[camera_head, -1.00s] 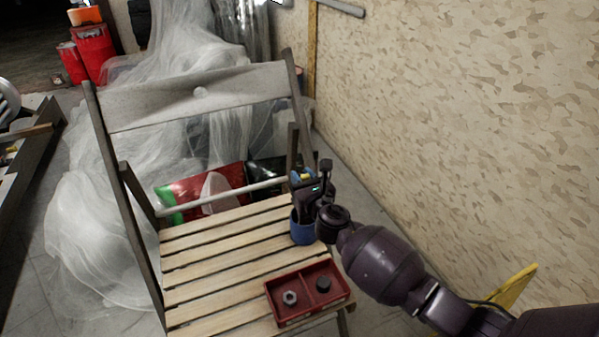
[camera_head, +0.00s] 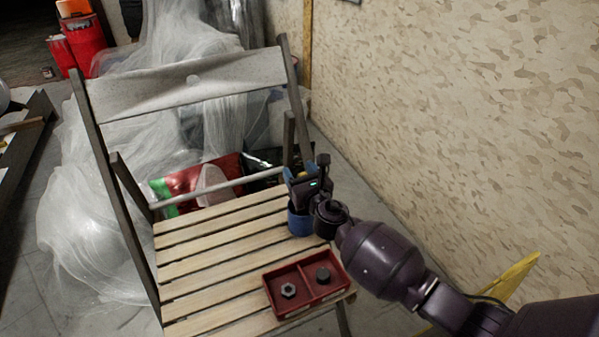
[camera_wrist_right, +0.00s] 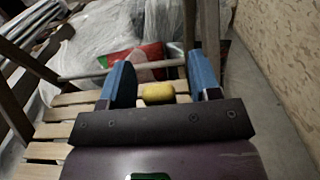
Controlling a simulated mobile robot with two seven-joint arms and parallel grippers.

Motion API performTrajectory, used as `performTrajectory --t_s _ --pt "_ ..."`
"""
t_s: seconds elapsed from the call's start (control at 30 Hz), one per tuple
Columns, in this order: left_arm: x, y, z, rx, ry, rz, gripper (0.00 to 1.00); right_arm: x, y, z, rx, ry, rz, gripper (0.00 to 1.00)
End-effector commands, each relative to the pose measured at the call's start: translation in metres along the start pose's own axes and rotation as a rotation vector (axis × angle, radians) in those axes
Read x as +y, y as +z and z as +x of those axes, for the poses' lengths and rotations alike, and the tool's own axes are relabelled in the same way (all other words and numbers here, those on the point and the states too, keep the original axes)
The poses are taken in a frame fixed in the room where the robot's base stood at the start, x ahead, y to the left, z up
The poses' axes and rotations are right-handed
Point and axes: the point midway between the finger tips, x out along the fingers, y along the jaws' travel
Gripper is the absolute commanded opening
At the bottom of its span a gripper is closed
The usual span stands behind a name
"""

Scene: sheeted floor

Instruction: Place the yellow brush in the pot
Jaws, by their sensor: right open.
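A blue pot (camera_head: 299,223) stands on the slatted chair seat near its right rear corner. My right gripper (camera_head: 300,174) is just above the pot, with its blue fingers apart. In the right wrist view, the yellow end of the brush (camera_wrist_right: 157,93) shows between the open fingers of the gripper (camera_wrist_right: 160,68), with visible gaps on both sides. The rest of the brush is hidden behind the gripper body, so I cannot tell how deep it sits in the pot. My left gripper is not in view.
The wooden folding chair (camera_head: 215,237) carries a red two-part tray (camera_head: 306,306) with a nut and a dark round piece. Its backrest and right post (camera_head: 291,95) rise behind the gripper. A patterned wall (camera_head: 450,110) stands to the right. Plastic sheeting (camera_head: 85,235) lies behind.

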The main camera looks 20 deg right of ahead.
Motion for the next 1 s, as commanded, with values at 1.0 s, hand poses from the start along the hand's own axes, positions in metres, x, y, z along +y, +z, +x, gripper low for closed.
performTrajectory --t_s 1.0 --pt "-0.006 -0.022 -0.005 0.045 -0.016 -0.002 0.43 0.000 0.002 -0.060 -0.001 -0.001 0.000 0.57"
